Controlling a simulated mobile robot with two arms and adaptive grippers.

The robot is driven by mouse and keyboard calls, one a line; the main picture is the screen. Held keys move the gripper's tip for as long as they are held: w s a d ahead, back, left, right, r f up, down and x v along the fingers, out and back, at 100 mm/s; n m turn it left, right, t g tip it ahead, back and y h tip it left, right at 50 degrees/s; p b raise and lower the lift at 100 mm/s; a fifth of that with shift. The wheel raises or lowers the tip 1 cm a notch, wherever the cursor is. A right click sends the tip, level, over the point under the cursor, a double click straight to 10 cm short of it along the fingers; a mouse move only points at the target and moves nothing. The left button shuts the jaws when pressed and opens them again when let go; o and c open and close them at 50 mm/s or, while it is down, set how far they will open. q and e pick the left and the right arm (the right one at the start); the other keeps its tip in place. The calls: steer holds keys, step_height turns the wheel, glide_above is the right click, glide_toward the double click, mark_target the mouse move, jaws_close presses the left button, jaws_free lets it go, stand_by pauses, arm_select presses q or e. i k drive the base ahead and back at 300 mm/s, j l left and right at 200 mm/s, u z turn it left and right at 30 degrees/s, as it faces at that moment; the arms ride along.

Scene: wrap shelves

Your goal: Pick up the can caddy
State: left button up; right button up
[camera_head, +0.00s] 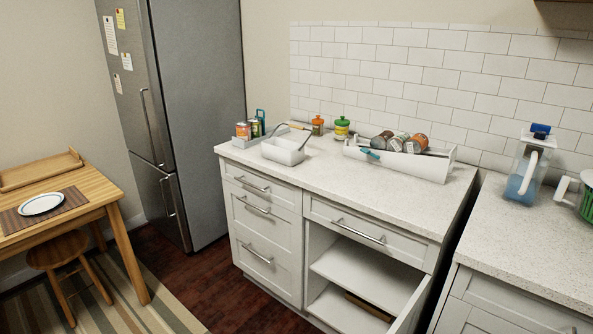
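Three white holders stand on the counter (335,175), and I cannot tell for sure which is the can caddy. A long white rack (420,169) on the right holds several cans (383,140) lying on their sides. A small white basket (284,152) with a raised handle (299,126) stands left of it and looks empty. A low pale tray (242,143) at the left end holds upright cans (243,131), partly hidden by the basket. Neither of my grippers is in view.
An orange-topped jar (318,126) and a green-topped jar (342,128) stand by the tiled wall. The cabinet door (410,308) below is open. A pitcher (524,172) stands on the right counter. The counter's front strip is clear.

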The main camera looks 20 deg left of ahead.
mark_target(287, 152)
steer(key=i+j, duration=0.15)
steer(key=j, duration=0.25)
steer(key=i+j, duration=0.1)
steer(key=j, duration=0.3)
steer(key=i+j, duration=0.15)
steer(key=j, duration=0.25)
steer(key=i+j, duration=0.1)
steer(key=j, duration=0.35)
steer(key=u, duration=0.05)
